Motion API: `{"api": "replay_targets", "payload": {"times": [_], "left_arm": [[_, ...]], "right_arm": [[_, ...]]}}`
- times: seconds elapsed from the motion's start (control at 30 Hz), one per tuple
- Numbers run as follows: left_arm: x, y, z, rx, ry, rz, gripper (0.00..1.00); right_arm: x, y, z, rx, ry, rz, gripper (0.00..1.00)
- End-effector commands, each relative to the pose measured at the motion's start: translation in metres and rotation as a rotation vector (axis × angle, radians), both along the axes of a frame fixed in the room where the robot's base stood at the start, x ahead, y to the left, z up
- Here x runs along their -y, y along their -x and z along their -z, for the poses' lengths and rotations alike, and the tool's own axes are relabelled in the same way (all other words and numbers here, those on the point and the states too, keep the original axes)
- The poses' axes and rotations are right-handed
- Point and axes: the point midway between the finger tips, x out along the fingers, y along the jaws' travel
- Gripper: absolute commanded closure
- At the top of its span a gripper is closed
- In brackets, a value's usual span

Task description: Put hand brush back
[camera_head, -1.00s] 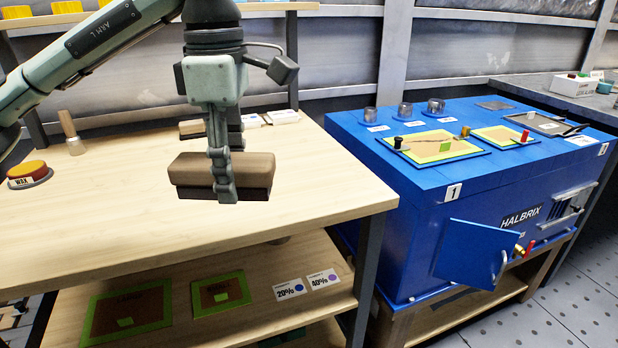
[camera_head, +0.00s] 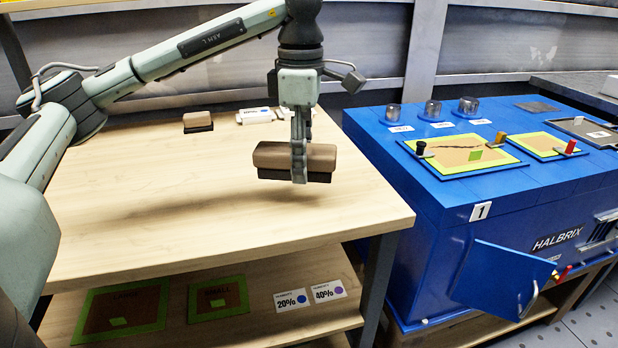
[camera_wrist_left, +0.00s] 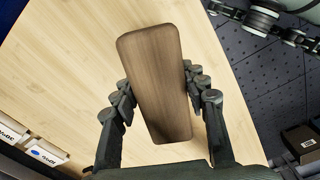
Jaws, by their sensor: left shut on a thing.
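The hand brush (camera_head: 318,158) has a brown wooden block on a dark bristle base. My left gripper (camera_head: 299,172) is shut on it across its middle and holds it level above the wooden bench, near the bench's right side. In the left wrist view the brush (camera_wrist_left: 158,75) lies between the two fingers of my left gripper (camera_wrist_left: 165,98), its wooden top facing the camera. A second, similar brush-like block (camera_head: 198,121) rests at the back of the bench. My right gripper is not in the head view; a dark arm part shows at the top right of the wrist view.
The wooden bench (camera_head: 120,200) is mostly bare. White labelled boxes (camera_head: 256,116) stand at its back. A lower shelf (camera_head: 255,325) holds green-edged panels and humidity cards (camera_head: 291,299). A blue HALBRIX machine (camera_head: 430,215) with an open door (camera_head: 500,280) stands to the right.

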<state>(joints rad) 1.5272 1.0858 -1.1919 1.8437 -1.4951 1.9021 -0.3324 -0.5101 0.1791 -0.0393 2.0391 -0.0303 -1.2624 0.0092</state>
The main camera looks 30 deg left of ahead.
Motion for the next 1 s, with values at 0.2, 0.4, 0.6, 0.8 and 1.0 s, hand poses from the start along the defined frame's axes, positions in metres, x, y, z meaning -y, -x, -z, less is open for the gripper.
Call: {"api": "replay_targets", "payload": {"times": [0.2, 0.4, 0.6, 0.8, 1.0], "left_arm": [[0.0, -0.021, 0.013, 0.001, 0.0, 0.0, 0.83], [-0.002, -0.02, 0.04, -0.003, -0.001, -0.002, 0.83], [-0.001, -0.021, 0.052, 0.002, 0.0, -0.001, 0.83], [-0.001, -0.021, 0.053, 0.001, 0.0, -0.001, 0.83], [-0.001, -0.02, 0.055, 0.001, 0.0, -0.001, 0.53]], "right_arm": [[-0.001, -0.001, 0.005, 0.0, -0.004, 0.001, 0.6], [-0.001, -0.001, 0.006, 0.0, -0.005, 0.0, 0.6], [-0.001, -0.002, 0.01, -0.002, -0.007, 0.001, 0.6], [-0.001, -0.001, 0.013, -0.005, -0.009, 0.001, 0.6], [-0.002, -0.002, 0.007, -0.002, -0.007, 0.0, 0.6]]}}
